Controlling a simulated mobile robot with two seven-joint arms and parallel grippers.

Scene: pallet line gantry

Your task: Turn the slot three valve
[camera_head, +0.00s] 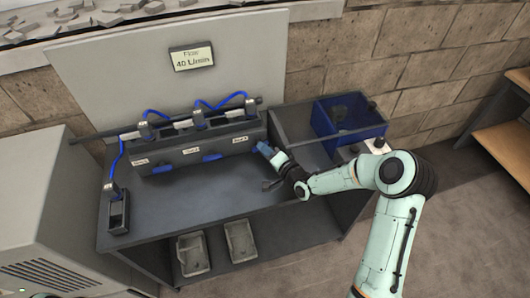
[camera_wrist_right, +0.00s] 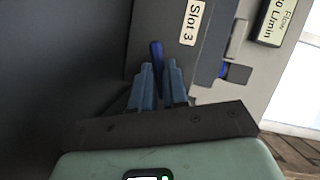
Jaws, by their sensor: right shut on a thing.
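The slot three valve handle (camera_wrist_right: 156,52) is a blue lever, seen in the right wrist view below and left of the "Slot 3" label (camera_wrist_right: 191,22). My right gripper (camera_wrist_right: 158,75) is shut on this handle, with one finger on each side of it. In the head view my right gripper (camera_head: 264,149) is at the right end of the grey manifold block (camera_head: 225,146) and mostly hides the handle. The "Slot 3" label (camera_head: 241,141) is just left of it. My left gripper is not in view.
Blue handles of slot one (camera_head: 162,169) and slot two (camera_head: 212,157) stick out along the block's front. A sign (camera_head: 192,56) reads "40 L/min". A blue bin (camera_head: 347,115) stands right of the block. Two grey trays (camera_head: 240,241) sit below. The bench top (camera_head: 190,190) is mostly clear.

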